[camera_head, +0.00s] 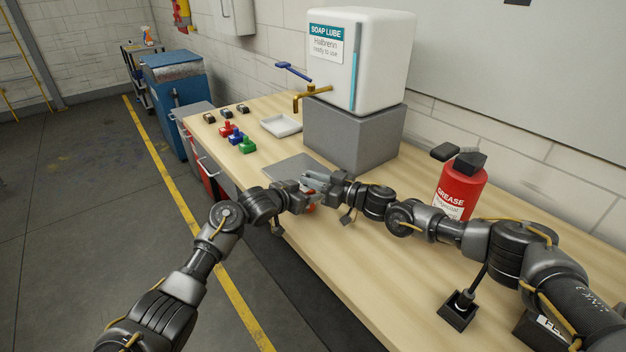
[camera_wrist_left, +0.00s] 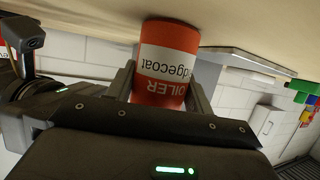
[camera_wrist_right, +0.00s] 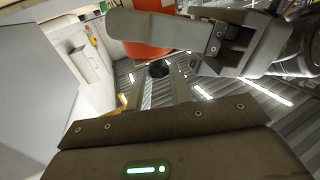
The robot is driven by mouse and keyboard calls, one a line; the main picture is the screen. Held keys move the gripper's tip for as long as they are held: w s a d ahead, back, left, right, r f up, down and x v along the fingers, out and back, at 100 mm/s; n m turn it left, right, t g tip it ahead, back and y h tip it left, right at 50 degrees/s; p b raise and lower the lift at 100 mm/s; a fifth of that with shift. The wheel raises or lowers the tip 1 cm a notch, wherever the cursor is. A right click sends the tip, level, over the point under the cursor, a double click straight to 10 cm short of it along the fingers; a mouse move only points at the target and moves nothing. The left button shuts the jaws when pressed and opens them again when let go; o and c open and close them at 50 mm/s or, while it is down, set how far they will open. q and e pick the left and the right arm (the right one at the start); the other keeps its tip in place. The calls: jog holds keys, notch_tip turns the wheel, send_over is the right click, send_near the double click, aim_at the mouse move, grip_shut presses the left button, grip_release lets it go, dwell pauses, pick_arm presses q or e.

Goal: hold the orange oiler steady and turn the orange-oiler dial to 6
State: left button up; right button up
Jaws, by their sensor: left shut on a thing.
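The orange oiler (camera_wrist_left: 165,60) is between the two fingers of my left gripper (camera_wrist_left: 162,85), which is shut on its body. Its label reads "OILER" and appears upside down in the left wrist view. In the head view only a small orange patch of the oiler (camera_head: 311,208) shows between the grippers. My right gripper (camera_head: 322,182) is close beside the left one, at the oiler. In the right wrist view the oiler (camera_wrist_right: 147,50) is partly covered by a left finger. A small dark round part (camera_wrist_right: 158,69) shows below it; I cannot tell whether my right fingers touch it. No dial marks are readable.
A grey plate (camera_head: 295,168) lies on the wooden bench behind the grippers. A white soap-lube tank (camera_head: 385,60) on a grey block (camera_head: 350,135) stands beyond. A red grease can (camera_head: 462,185) stands to the right. Red, blue and green pieces (camera_head: 236,137) and a white tray (camera_head: 281,125) lie further back.

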grip_shut()
jog(key=shift+s+a+m+t+h, duration=0.15)
jog(key=shift+m+t+h, duration=0.25)
jog(key=shift+m+t, duration=0.2)
jog(key=shift+t, duration=0.3)
jog(key=shift+h, duration=0.3)
jog(key=o, duration=0.7)
grip_release()
jog(key=shift+c, duration=0.2)
jog(key=shift+d, duration=0.2)
